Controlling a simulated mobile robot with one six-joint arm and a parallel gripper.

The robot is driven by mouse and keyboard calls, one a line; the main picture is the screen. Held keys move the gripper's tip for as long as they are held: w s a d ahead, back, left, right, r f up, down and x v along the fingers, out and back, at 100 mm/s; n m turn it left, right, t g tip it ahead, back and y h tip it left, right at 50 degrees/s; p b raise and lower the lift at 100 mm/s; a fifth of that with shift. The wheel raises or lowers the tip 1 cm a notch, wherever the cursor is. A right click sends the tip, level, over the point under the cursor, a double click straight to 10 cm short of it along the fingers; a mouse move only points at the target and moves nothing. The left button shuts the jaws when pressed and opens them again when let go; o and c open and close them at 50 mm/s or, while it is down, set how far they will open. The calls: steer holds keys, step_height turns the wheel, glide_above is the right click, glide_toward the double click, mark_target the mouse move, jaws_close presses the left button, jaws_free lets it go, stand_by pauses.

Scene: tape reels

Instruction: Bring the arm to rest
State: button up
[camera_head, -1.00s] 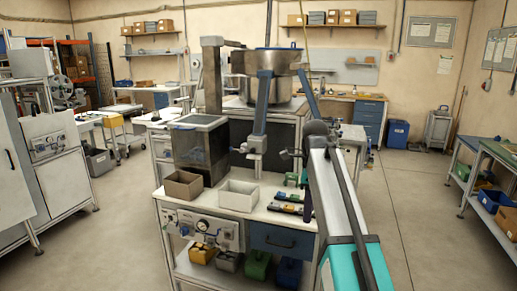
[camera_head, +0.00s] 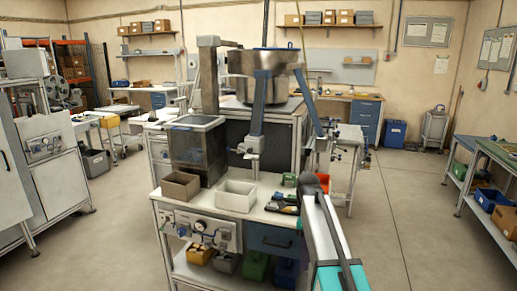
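My arm (camera_head: 328,240), white and teal with a dark cable along it, rises from the bottom edge right of centre. Its dark rounded joint (camera_head: 309,181) stands in front of the right end of the workbench (camera_head: 180,203). My gripper cannot be made out; no fingers show. I cannot tell whether it holds anything.
A metal bowl (camera_head: 258,75) stands behind. Floor (camera_head: 405,200) to the right is clear.

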steer(key=s+f+n+g, duration=0.1)
steer(key=s+f, duration=0.5)
steer(key=f, duration=0.3)
steer(key=s+d+f+n+g, duration=0.15)
steer(key=s+f, duration=0.35)
steer(key=f, duration=0.5)
steer(key=s+f+n+g, duration=0.1)
steer(key=s+f, duration=0.5)
steer(key=f, duration=0.3)
steer(key=s+f+n, duration=1.8)
steer(key=s, duration=0.4)
steer(key=shift+s+f+t, duration=0.2)
steer(key=shift+s+t, duration=0.1)
steer(key=shift+t, duration=0.05)
steer(key=shift+c, duration=1.1)
